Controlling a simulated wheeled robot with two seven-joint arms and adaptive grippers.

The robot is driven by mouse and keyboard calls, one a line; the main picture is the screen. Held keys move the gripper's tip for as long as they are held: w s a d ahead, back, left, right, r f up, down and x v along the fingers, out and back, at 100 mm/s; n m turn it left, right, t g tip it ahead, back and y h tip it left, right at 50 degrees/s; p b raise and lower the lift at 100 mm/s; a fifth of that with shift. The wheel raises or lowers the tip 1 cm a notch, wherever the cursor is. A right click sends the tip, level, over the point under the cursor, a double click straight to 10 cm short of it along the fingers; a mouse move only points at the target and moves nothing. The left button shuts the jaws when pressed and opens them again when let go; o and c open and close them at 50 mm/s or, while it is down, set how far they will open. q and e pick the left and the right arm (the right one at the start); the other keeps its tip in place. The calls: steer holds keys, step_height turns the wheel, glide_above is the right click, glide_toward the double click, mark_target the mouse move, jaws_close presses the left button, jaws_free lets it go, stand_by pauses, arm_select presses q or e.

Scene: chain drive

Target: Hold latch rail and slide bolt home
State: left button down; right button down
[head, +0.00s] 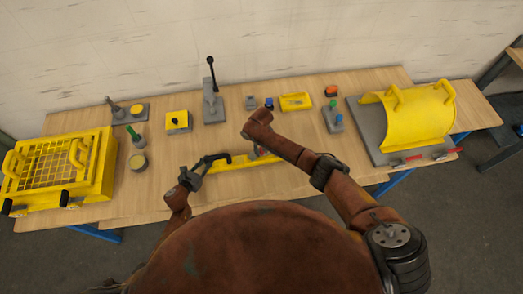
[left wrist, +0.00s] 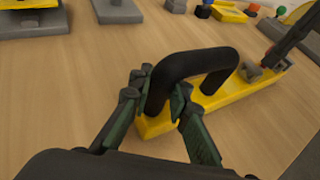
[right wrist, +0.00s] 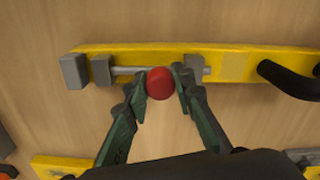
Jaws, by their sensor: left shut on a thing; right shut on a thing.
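The yellow latch rail (head: 237,163) lies on the table in front of me. My left gripper (left wrist: 157,95) is shut on one leg of its black arched handle (left wrist: 208,62). In the right wrist view the rail (right wrist: 230,66) carries a grey bolt rod (right wrist: 128,70) with a red ball knob (right wrist: 160,83). My right gripper (right wrist: 161,86) is shut on the knob, one finger on each side. The rod meets a grey block (right wrist: 101,70) on the left and shows past another (right wrist: 194,66) on the right. A separate end block (right wrist: 74,71) stands further left, across a small gap.
A yellow cage (head: 60,168) stands at the left and a yellow curved cover (head: 415,112) at the right. A lever stand (head: 212,103), a yellow tray (head: 296,102) and small fixtures stand behind the rail. Bare wood surrounds the rail.

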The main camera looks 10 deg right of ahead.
arm_select(q)
steer(key=shift+a, duration=0.1)
arm_select(e)
steer(key=d, duration=0.5)
steer(key=shift+w+d, duration=0.1)
steer(key=shift+d, duration=0.05)
arm_select(q)
steer(key=shift+a, duration=0.1)
arm_select(e)
steer(key=c, duration=1.7)
jaws_free()
steer(key=shift+o, duration=0.4)
steer(key=shift+a+r, duration=0.2)
steer(key=shift+r, duration=0.3)
arm_select(q)
steer(key=shift+d, duration=0.2)
arm_select(e)
step_height(320, 180, up, 11)
steer(key=shift+d, duration=0.1)
